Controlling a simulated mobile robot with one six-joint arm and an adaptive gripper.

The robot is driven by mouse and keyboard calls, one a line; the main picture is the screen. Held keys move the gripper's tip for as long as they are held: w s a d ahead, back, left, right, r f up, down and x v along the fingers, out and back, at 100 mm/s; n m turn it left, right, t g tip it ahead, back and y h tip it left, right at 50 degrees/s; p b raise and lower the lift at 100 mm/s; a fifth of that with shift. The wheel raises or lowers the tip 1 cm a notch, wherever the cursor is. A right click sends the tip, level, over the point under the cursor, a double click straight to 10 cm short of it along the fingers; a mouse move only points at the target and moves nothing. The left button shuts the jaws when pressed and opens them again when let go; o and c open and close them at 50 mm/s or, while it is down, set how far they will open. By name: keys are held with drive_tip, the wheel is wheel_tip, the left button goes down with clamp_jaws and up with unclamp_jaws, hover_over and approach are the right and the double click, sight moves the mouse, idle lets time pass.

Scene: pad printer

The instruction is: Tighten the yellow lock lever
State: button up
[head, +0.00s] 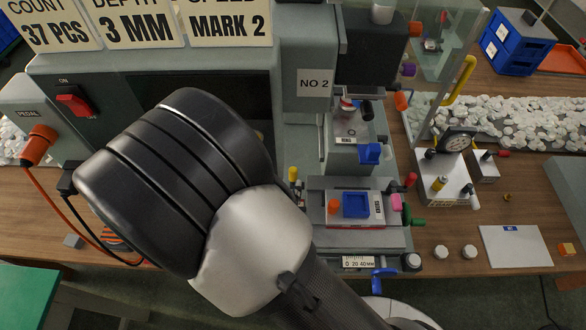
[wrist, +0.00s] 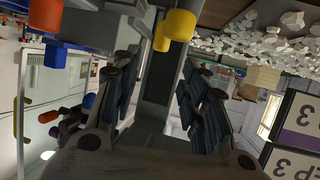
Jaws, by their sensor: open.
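A small yellow-capped lever (head: 292,173) stands at the left side of the printer's table in the head view, just right of my arm's dark wrist. I take this for the lock lever. My gripper (wrist: 158,78) is open, its dark ribbed fingers spread left and right. Nothing is seen between the pads except grey machine surface behind. My gripper is hidden behind my arm in the head view.
The printer table holds a blue part (head: 356,204), an orange knob (head: 334,206) and a pink knob (head: 396,202) close to the lever. A gauge stand (head: 440,185) stands to the right. Orange (wrist: 101,23) and blue (wrist: 55,55) caps show left of the fingers.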

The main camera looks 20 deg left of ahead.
sight(293, 170)
drive_tip(key=b+x, duration=0.1)
drive_tip(key=x, duration=0.9)
drive_tip(key=shift+b, duration=0.35)
clamp_jaws()
